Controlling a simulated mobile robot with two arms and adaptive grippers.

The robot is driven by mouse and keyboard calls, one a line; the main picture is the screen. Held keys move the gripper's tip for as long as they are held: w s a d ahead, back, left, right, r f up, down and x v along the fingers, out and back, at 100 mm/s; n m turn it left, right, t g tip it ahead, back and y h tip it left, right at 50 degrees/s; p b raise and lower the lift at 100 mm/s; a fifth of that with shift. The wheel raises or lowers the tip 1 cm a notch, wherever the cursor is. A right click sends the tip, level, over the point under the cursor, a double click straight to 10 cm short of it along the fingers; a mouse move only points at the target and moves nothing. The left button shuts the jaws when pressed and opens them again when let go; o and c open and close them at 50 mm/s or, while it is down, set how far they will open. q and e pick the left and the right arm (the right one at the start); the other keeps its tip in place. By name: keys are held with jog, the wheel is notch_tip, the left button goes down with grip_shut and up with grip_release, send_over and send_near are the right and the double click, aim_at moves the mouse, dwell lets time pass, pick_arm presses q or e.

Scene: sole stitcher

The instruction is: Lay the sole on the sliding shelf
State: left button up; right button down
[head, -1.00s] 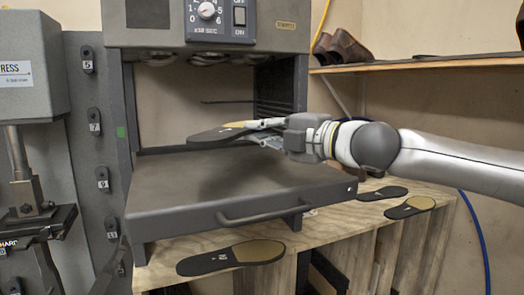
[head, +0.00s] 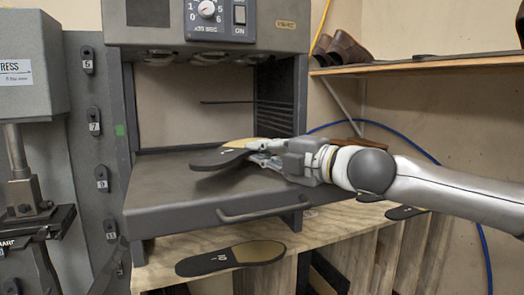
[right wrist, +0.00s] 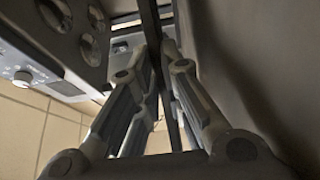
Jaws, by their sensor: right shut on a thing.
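A dark sole with a tan heel (head: 218,158) is held flat over the sliding shelf (head: 165,195) of the grey machine. The shelf is pulled out and bare. My right gripper (head: 256,152) is shut on the tan heel end, and the sole's toe points left. The sole looks close above the shelf; I cannot tell if it touches. In the right wrist view the fingers (right wrist: 158,85) pinch the sole, seen edge-on as a thin dark strip (right wrist: 153,45). My left gripper is not in view.
Another sole (head: 232,258) lies on the wooden bench (head: 185,247) in front of the shelf. A further sole (head: 404,212) lies at the right, partly hidden by my arm. A press (head: 28,75) stands at the left. Brown shoes (head: 345,48) sit on a wall shelf (head: 430,66).

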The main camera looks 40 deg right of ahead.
jog(key=shift+f, duration=0.25)
jog(key=c, duration=1.6)
grip_release()
jog(key=shift+s+f, duration=0.15)
jog(key=shift+o, duration=0.2)
jog(key=shift+a, duration=0.1)
